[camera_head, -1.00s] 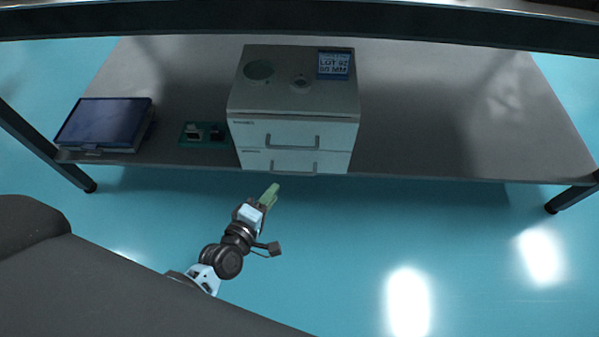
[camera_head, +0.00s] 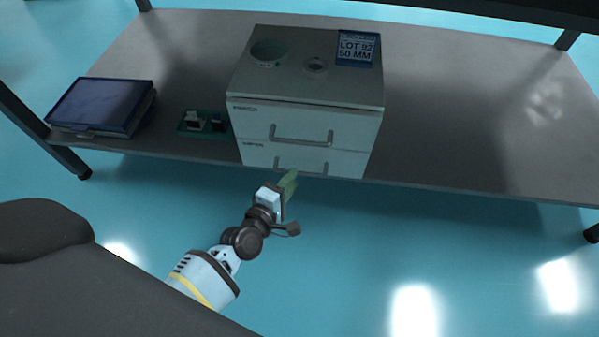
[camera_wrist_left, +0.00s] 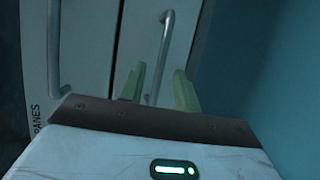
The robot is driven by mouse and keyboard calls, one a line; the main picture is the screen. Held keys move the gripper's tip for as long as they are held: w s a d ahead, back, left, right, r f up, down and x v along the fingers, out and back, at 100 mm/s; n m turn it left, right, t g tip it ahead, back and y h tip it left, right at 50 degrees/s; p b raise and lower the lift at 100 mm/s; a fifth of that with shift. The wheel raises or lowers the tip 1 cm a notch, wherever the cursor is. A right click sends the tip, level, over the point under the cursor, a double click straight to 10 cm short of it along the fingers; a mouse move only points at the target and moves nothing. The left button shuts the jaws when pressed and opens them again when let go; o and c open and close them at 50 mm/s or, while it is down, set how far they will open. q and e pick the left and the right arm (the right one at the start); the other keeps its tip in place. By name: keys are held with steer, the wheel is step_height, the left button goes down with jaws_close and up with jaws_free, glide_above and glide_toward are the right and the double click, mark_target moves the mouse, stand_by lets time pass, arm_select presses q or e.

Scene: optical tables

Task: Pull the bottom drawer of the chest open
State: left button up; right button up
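The white chest (camera_head: 300,88) stands on the lower shelf, with its front facing me. Its top drawer (camera_head: 352,130) and bottom drawer (camera_head: 347,163) are both shut. The bottom drawer's bar handle (camera_head: 312,173) is partly hidden behind my fingers in the head view. My left gripper (camera_head: 289,182) has green fingers and is just in front of this handle. In the left wrist view the fingers (camera_wrist_left: 159,88) are apart, with the lower end of the bottom handle (camera_wrist_left: 165,50) in line with the gap. I cannot tell whether they touch it. My right gripper is not in view.
A dish (camera_head: 268,53), a small round part (camera_head: 315,66) and a blue lot label (camera_head: 357,48) are on the chest top. A blue-lidded case (camera_head: 102,105) and a green tray (camera_head: 203,122) lie left of it. The shelf (camera_head: 470,130) is bare to the right.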

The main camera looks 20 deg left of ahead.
arm_select(q)
steer(key=b+x, duration=0.1)
steer(key=x, duration=0.3)
steer(key=shift+w+f, duration=0.1)
steer(key=shift+w, duration=0.1)
jaws_close()
